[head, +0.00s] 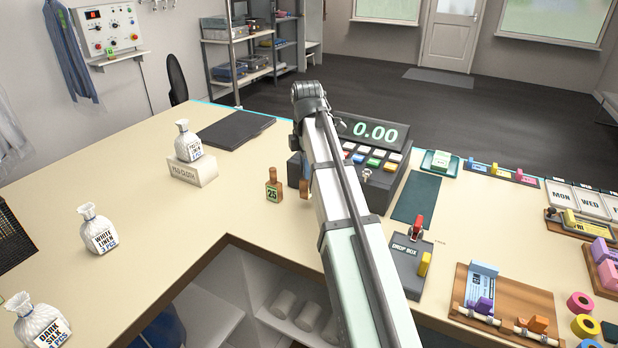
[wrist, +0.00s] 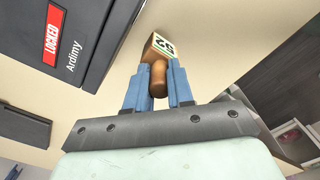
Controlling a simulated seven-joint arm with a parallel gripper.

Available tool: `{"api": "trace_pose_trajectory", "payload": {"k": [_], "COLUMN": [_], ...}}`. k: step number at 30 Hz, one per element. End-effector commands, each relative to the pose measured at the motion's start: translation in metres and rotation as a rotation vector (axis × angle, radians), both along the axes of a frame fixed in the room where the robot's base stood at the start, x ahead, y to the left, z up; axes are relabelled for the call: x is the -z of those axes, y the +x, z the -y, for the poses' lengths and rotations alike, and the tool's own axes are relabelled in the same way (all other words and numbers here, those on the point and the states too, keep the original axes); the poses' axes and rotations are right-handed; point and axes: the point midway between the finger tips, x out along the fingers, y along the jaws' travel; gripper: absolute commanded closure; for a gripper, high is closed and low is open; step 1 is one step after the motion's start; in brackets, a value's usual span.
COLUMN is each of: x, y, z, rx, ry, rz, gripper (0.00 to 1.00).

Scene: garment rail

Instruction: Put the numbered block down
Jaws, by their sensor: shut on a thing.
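In the wrist view my gripper (wrist: 158,82) has its blue fingers closed on the rounded brown knob of a wooden numbered block (wrist: 157,47). The block's pale face has green edging and dark digits that I cannot read for sure.
The cash register (head: 375,140) stands behind my arm; a dark case marked LOCKED (wrist: 75,40) is close in the wrist view. A TAG CLOTH box (head: 192,172) with a bag stands left. A drop box (head: 408,262) and dark green mat (head: 416,198) lie right.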

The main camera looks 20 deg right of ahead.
Motion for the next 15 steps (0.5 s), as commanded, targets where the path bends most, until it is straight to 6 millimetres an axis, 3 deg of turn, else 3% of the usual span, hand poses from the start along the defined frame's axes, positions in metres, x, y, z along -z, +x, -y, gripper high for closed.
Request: {"api": "trace_pose_trajectory", "payload": {"k": [8, 15], "x": [0.033, 0.035], "y": [-0.001, 0.000], "z": [0.000, 0.000], "rx": [0.000, 0.000], "ry": [0.000, 0.000], "rz": [-0.002, -0.001], "gripper": [1.00, 1.00]}}
